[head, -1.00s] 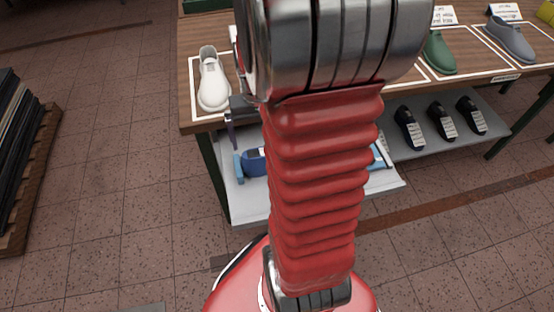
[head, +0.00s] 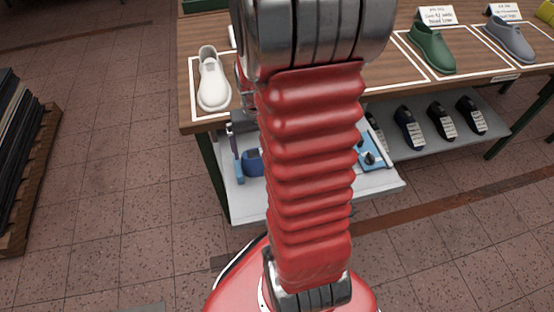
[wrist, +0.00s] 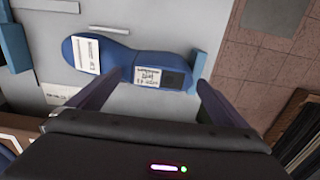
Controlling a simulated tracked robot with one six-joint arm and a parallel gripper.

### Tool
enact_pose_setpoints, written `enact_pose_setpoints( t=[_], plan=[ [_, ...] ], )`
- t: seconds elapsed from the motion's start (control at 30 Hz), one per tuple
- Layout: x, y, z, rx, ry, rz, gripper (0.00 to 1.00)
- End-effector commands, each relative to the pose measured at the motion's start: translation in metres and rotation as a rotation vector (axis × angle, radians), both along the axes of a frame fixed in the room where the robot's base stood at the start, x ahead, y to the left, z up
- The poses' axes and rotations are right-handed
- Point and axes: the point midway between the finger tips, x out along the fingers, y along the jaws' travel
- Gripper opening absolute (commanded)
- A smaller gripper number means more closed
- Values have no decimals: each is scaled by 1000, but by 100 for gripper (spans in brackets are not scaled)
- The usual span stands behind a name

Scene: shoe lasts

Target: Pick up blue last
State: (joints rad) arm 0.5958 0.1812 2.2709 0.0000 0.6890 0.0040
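The blue last (wrist: 117,58) lies on the light grey lower shelf in the wrist view, with white labels on it. Its right end is close to a lighter blue block (wrist: 198,65). My gripper (wrist: 157,82) is open and empty, with its two fingers apart on the near side of the last. Whether the fingers touch it I cannot tell. In the head view the blue last (head: 252,163) shows only in part, left of my red arm. My dark gripper (head: 237,135) is partly hidden there, just above it.
The wooden table top (head: 300,105) overhangs the lower shelf (head: 245,205). A white shoe (head: 212,80) and a green shoe (head: 432,48) stand on top. Several dark lasts (head: 440,121) lie on the shelf at the right. A blue fixture (head: 371,152) stands right of my arm.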

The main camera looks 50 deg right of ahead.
Motion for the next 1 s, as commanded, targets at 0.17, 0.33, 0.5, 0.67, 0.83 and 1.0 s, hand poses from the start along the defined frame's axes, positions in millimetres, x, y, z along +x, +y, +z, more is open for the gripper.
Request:
enact_pose_setpoints(
  t=[0.17,0.33,0.5,0.67,0.83,1.0],
  plan=[
    [0,0,0,0,0,0,85],
    [0,0,0,1,-1,0,73],
    [0,1,0,1,0,0,61],
    [0,1,-1,2,0,0,49],
    [0,2,-1,3,1,-1,37],
    [0,2,-1,4,1,-1,25]
  ],
)
